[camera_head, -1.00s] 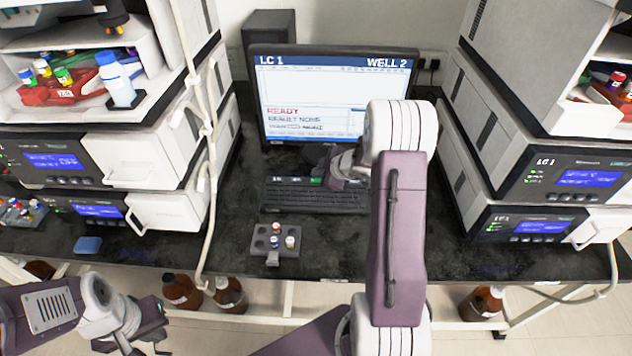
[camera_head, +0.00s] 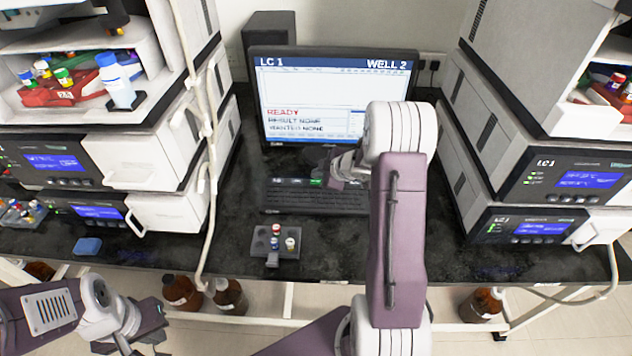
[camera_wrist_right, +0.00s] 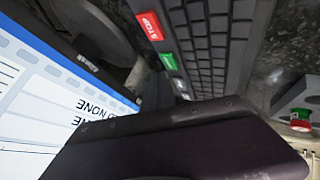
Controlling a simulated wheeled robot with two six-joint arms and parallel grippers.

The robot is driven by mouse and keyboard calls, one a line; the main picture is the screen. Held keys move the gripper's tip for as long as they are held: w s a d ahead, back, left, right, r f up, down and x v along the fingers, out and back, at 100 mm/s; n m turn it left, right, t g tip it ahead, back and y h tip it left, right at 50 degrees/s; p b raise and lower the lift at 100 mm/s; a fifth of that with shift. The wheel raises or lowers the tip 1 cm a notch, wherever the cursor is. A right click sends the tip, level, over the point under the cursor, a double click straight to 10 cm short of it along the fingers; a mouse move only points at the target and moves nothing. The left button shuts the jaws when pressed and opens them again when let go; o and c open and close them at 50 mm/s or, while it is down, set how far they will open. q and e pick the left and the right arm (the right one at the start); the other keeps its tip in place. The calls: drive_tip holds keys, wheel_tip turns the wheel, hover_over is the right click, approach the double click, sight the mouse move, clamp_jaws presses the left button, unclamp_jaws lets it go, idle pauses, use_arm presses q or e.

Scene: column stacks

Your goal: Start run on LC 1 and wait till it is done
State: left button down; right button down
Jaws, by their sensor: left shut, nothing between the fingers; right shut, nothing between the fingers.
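The monitor (camera_head: 320,95) reads "LC 1", "WELL 2", a red "READY", "RESULT NONE" and "WANTED NONE". Below it lies the black keyboard (camera_head: 310,200) with a green key (camera_head: 315,182) in its top row. In the right wrist view, a red STOP key (camera_wrist_right: 150,25) sits beside the green key (camera_wrist_right: 168,61). My right gripper (camera_head: 335,182) is shut and empty, just right of the green key; whether it touches the keyboard is unclear. My left gripper (camera_head: 135,342) is shut and empty at the lower left, in front of the bench. The right stack's panel (camera_head: 580,180) is labelled LC 1.
A grey vial rack (camera_head: 262,243) with several capped vials stands in front of the keyboard. Instrument stacks flank the bench; the left one (camera_head: 140,160) has a hose beside it. A blue block (camera_head: 88,246) lies at the front left. Brown bottles (camera_head: 230,296) stand below.

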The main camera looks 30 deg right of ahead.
sight(318, 183)
idle(0.7)
drive_tip(key=shift+f, duration=0.4)
drive_tip(key=shift+f+b, duration=0.4)
drive_tip(key=shift+b, duration=0.05)
idle(0.4)
drive_tip(key=shift+r+p, duration=0.85)
drive_tip(key=shift+p, duration=0.1)
wheel_tip(318, 183, up, 5)
drive_tip(key=p, duration=0.5)
drive_tip(key=shift+r+p, duration=0.1)
drive_tip(key=shift+p, duration=0.25)
idle(4.0)
